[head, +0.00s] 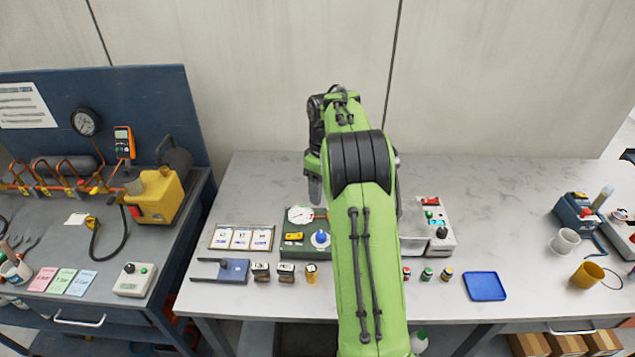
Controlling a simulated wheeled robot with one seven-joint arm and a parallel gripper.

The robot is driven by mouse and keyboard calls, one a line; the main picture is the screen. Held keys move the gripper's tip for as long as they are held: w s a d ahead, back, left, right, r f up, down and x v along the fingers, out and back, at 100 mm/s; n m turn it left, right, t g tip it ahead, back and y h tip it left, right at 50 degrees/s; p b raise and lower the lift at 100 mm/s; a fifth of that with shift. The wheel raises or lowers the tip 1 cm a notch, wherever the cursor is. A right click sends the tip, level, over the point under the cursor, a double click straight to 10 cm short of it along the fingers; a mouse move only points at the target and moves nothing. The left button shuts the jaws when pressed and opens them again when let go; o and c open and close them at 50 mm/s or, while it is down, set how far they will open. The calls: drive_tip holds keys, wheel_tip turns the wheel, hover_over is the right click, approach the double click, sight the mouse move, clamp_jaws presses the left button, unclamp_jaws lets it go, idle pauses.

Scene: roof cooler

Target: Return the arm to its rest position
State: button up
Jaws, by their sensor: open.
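My green arm (370,260) reaches forward from the bottom of the head view over the middle of the pale workbench (480,210). My gripper (356,198) is mostly hidden behind the thick black-ringed joint.
Small jars (427,273) and a blue tray (485,286) lie right of my arm. A white mug (564,242) and yellow mug (587,274) stand far right.

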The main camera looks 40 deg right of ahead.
drive_tip(key=s+a+r+m+t, duration=0.25)
drive_tip(key=s+a+r, duration=0.65)
drive_tip(key=a+r, duration=0.45)
drive_tip(key=s+a+f+m+t, duration=0.1)
drive_tip(key=s+a, duration=0.3)
drive_tip(key=s, duration=0.4)
drive_tip(key=s+a+f+t, duration=0.2)
drive_tip(key=s+a, duration=0.2)
drive_tip(key=s, duration=0.5)
drive_tip(key=shift+s+a+f+m, duration=0.2)
drive_tip(key=shift+a+f+m, duration=0.1)
drive_tip(key=shift+f+m, duration=0.1)
